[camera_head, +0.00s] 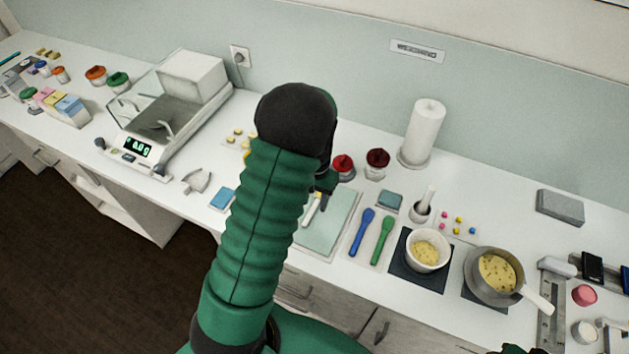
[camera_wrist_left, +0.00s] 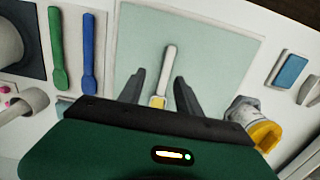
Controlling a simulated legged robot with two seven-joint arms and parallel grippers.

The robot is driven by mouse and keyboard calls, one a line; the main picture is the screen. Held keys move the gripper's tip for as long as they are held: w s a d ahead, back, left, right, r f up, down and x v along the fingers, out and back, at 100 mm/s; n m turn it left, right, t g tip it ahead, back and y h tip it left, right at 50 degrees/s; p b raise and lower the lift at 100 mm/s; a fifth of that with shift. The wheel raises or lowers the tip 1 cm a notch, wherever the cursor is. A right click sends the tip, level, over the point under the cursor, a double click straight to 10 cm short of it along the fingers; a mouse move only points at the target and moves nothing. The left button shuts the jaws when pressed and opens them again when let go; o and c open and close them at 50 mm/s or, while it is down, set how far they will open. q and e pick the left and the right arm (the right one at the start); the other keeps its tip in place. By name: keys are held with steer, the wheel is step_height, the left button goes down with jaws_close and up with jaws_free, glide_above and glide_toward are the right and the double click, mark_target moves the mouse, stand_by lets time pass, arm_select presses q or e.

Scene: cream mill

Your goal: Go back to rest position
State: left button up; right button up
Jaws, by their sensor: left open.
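My left arm covers the middle of the head view. Its gripper (camera_head: 322,188) is mostly hidden behind the dark wrist and points down over a pale green slab (camera_head: 343,228). In the left wrist view, the two fingers (camera_wrist_left: 158,82) are apart. A small spatula (camera_wrist_left: 169,62) with a pale handle and a yellow end lies on the slab (camera_wrist_left: 215,45), showing between the fingers. I see no finger touching it. My right gripper does not show clearly; only a dark shape is at the bottom right edge of the head view.
A blue spoon (camera_head: 362,231) and a green spoon (camera_head: 381,240) lie right of the slab. A white bowl (camera_head: 411,240), a pan (camera_head: 482,291), a paper roll (camera_head: 424,132) and red-topped jars (camera_head: 377,163) stand nearby. A scale (camera_head: 127,156) stands left.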

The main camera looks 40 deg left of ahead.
arm_select(q)
step_height(320, 180, up, 12)
steer(key=s+d+f+m+t+b, duration=0.1)
steer(key=s+d+f, duration=0.2)
steer(key=d, duration=0.5)
steer(key=s+d+f+m+t+b, duration=0.2)
steer(key=s+d+f, duration=0.2)
steer(key=d, duration=0.3)
steer(key=shift+s+d+f+m, duration=0.25)
steer(key=shift+d+f+m, duration=0.05)
steer(key=shift+d+f, duration=0.1)
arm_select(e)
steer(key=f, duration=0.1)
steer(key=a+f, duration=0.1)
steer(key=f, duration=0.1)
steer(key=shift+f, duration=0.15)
arm_select(q)
steer(key=shift+s+a, duration=0.1)
steer(key=shift+s, duration=0.05)
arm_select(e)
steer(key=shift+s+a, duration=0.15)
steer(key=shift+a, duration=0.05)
arm_select(q)
steer(key=shift+d, duration=0.2)
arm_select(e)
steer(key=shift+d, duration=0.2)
